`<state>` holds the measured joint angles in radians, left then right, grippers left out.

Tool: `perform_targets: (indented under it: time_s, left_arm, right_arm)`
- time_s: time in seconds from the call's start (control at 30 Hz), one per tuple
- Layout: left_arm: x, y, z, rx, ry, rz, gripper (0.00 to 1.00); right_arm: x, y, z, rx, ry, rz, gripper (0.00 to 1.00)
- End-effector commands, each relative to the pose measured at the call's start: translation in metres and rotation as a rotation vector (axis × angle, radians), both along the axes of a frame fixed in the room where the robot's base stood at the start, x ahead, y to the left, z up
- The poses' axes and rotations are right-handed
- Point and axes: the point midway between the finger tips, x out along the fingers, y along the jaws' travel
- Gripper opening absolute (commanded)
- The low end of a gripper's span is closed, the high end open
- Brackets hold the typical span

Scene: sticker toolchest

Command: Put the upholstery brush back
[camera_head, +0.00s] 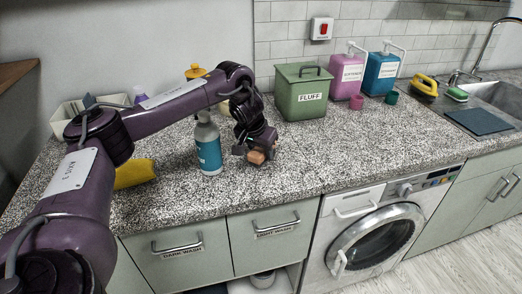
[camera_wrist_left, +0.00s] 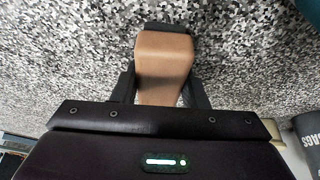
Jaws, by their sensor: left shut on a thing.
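The upholstery brush (camera_head: 256,157) shows as a small tan wooden block low over the speckled counter, near its front edge. My left gripper (camera_head: 258,148) is shut on it, to the right of a teal-labelled spray bottle. In the left wrist view the tan block (camera_wrist_left: 163,65) sits between the two dark fingers, with a dark edge at its far end. Its bristles are hidden, and I cannot tell whether it touches the counter. My right gripper is not in view.
The spray bottle (camera_head: 208,150) stands close to the left gripper. A pale caddy (camera_head: 62,118) with bottles and a yellow cloth (camera_head: 134,173) lie left. A green FLUFF box (camera_head: 302,95) and pink (camera_head: 346,76) and blue (camera_head: 380,74) dispensers stand behind. The counter right of the gripper is clear.

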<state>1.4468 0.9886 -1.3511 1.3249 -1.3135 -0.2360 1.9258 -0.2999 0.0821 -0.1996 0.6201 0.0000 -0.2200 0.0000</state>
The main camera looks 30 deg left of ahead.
Motion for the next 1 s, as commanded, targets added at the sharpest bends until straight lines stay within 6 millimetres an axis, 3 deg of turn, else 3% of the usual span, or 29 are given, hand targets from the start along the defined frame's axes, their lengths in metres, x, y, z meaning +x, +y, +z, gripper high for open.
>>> perform_targets:
  time_s: [0.37, 0.4, 0.53, 0.83, 1.0]
  left_arm:
    - [0.0, 0.0, -0.004, -0.001, 0.0, 0.0, 0.15]
    - [0.0, 0.0, -0.004, -0.001, -0.001, 0.0, 0.45]
    - [0.0, 0.0, -0.004, 0.0, -0.001, 0.0, 0.61]
    - [0.0, 0.0, -0.002, -0.001, -0.001, 0.0, 0.61]
    - [-0.005, -0.001, 0.014, -0.001, -0.004, -0.002, 0.61]
  right_arm:
    - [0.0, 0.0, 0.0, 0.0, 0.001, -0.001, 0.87]
    - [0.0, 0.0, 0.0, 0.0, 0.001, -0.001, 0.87]
    - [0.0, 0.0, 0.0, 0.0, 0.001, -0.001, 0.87]
    - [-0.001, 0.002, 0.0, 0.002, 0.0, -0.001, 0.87]
    - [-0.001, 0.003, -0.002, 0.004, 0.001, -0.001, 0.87]
